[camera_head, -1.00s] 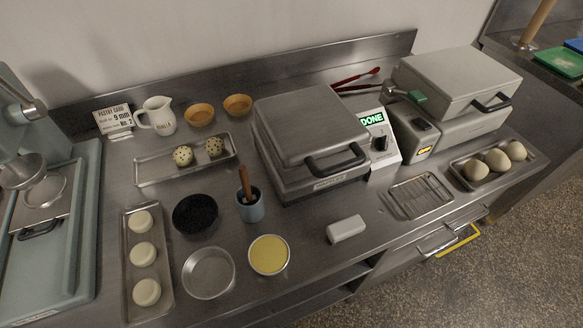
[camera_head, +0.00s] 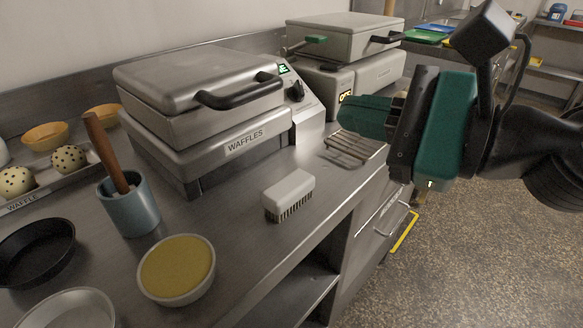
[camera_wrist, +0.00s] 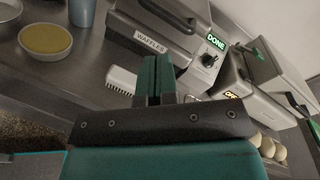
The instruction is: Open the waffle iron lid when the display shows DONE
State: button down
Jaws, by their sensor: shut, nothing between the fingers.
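The waffle iron (camera_head: 190,100) stands on the steel counter with its lid down. Its black lid handle (camera_head: 240,94) faces the front, above a WAFFLES label. Its display (camera_head: 284,69) is cut at an angle in the head view. In the wrist view the display (camera_wrist: 216,42) reads DONE in green, beside a black knob. My green gripper (camera_head: 345,117) is in front of the counter, to the right of the waffle iron and apart from it. In the wrist view its fingers (camera_wrist: 155,78) are together and empty, pointing toward the front of the iron.
A white brush (camera_head: 289,190) lies on the counter in front of the iron. A wire rack (camera_head: 352,147) lies to its right. A second appliance (camera_head: 345,40) stands behind. A blue crock (camera_head: 130,207) and a bowl of yellow batter (camera_head: 177,267) stand at the left front.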

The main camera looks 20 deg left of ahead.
notch_tip(320, 180, down, 5)
jog(key=w+m+t+y+b, duration=0.25)
jog(key=m+b, duration=0.25)
jog(key=m, duration=0.3)
jog(key=w+a+r+m+t+p, duration=0.1)
jog(key=w+a+p, duration=0.2)
jog(key=a, duration=0.7)
jog(key=shift+w+r+m, duration=0.3)
jog(key=shift+w, duration=0.6)
jog(key=shift+r+h+p, duration=0.1)
jog(key=shift+h+p, duration=0.25)
